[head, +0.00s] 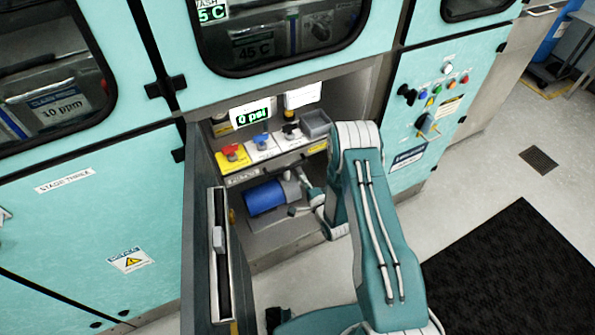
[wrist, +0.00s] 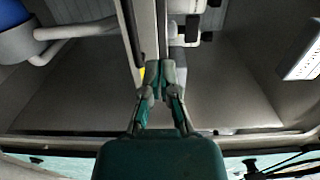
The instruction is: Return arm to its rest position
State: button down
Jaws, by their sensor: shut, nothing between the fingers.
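My teal-and-grey arm (head: 375,230) reaches from the lower right to the open cabinet bay. It bends down at the right side of the opening. My gripper (wrist: 160,72) shows in the middle of the wrist view, its fingertips together and nothing held between them. It is in front of a pale upright edge there. In the head view my gripper is low in the bay, near the blue cylinder (head: 265,198), and its fingertips are hard to make out. The cylinder also shows in the wrist view (wrist: 14,38), with grey pipes beside it.
An open cabinet door (head: 206,235) stands left of my arm. A black mat (head: 515,275) covers floor at the right.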

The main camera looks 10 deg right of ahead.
jog(key=d+r+n+g+h, duration=0.3)
jog(key=r+n, duration=0.1)
jog(key=r, duration=1)
jog(key=d+r+n+g+h, duration=0.2)
jog(key=r+n, duration=0.1)
jog(key=r, duration=1.1)
jog(key=s+d+r+n+g+h, duration=0.2)
jog(key=s+r+n+g, duration=0.1)
jog(key=s+r, duration=0.85)
jog(key=s+a+r+n+g, duration=0.1)
jog(key=s+r+n+g, duration=0.1)
jog(key=s, duration=1.8)
jog(key=shift+s+a+n+g+y, duration=0.35)
jog(key=shift+n+g, duration=0.35)
jog(key=shift+n, duration=0.3)
